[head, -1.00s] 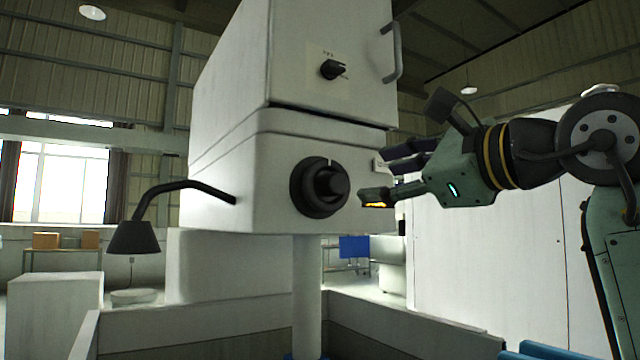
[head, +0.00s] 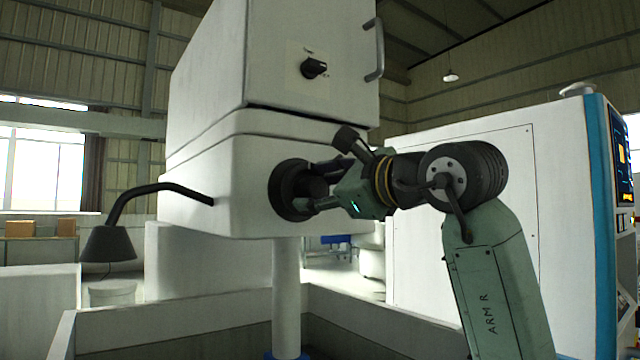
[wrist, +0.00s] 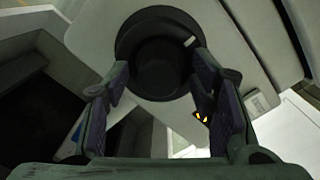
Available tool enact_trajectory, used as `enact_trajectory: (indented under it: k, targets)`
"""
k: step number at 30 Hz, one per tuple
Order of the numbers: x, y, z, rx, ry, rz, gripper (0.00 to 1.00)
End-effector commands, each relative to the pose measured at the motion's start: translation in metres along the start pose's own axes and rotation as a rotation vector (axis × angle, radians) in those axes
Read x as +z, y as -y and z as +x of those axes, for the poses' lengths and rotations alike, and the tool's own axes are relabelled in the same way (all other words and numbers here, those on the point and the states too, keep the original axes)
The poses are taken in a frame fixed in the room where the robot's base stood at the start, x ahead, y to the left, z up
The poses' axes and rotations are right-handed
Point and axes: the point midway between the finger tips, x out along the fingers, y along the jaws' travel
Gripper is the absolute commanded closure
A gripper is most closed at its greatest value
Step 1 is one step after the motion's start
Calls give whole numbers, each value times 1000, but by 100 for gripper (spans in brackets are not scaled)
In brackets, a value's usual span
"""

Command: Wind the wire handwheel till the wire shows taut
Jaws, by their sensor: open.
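The black handwheel (head: 292,190) sits on the front of the white machine head (head: 225,190), with a round hub standing out from a wider flange. In the wrist view the handwheel (wrist: 158,62) lies ahead between my fingers, and a small pale mark shows on its flange at the upper right. My gripper (head: 318,192) is open at the handwheel, its fingers on either side of the hub. It also shows in the wrist view (wrist: 160,85). I cannot tell whether the fingers touch the hub. No wire or readable tension sign can be made out.
A small black knob (head: 314,68) and a grey handle (head: 379,48) are on the upper housing. A black lamp (head: 108,243) hangs at the left. A white cabinet (head: 480,160) with a blue edge stands at the right. A white post (head: 286,300) rises below the head.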

Motion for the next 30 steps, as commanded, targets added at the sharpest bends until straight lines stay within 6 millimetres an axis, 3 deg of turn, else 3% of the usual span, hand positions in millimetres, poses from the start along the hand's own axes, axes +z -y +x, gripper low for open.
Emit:
enact_trajectory:
  k: [5, 27, 30]
  targets:
    - [0, 0, 0, 0, 0, 0, 49]
    - [0, 0, 0, 0, 0, 0, 97]
    - [0, 0, 0, 0, 0, 2, 97]
